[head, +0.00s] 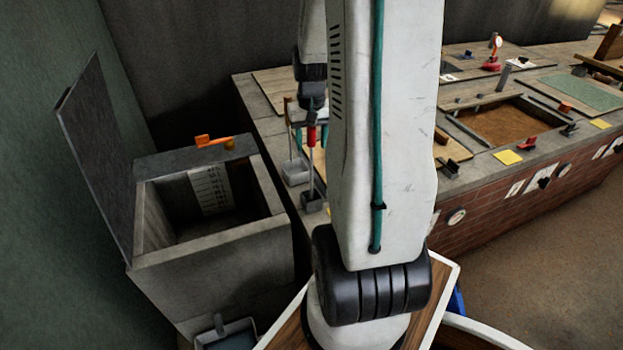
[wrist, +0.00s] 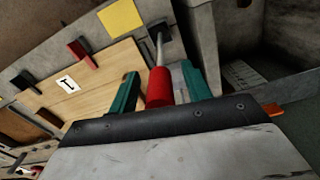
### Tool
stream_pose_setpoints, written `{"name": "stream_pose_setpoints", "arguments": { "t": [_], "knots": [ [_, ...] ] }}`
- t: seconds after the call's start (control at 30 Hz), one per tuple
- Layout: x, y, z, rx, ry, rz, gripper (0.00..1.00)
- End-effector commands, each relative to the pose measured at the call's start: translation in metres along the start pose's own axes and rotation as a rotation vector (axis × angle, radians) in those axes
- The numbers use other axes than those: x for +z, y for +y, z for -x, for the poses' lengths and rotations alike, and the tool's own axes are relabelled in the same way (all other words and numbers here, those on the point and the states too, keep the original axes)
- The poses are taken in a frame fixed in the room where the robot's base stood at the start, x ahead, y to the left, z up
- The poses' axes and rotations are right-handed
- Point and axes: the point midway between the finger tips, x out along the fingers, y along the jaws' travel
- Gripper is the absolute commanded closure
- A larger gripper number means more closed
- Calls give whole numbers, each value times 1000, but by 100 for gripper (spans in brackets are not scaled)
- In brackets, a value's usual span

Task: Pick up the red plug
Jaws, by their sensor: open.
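The red plug (wrist: 158,87) shows in the wrist view as a red cylindrical grip on a thin metal rod that runs to a dark block. In the head view the red plug (head: 311,136) stands upright, its rod reaching down to a small grey block. My gripper (wrist: 159,74) is open, with one green finger on each side of the red grip. Whether either finger touches it I cannot tell. In the head view my gripper (head: 311,142) points down over the plug, partly hidden by my arm.
A grey open box (head: 205,245) with a raised lid (head: 95,150) stands at left. A grey container (head: 295,172) is close beside the plug. A wooden board (wrist: 85,85), a red-and-dark block (wrist: 82,52) and a yellow square (wrist: 121,18) lie nearby. The counter continues right.

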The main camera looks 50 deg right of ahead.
Motion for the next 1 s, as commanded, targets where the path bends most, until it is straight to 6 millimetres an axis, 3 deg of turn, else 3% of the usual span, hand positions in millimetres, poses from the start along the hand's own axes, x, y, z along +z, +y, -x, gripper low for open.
{"name": "stream_pose_setpoints", "arguments": {
  "t": [0.1, 0.27, 0.67, 1.0],
  "knots": [
    [0, 0, 0, 0, 0, 0, 54],
    [0, 0, 0, 0, 0, 0, 99],
    [-1, 0, 9, 0, 3, 0, 100],
    [-1, 0, 74, 0, 4, 0, 100]
  ]
}}
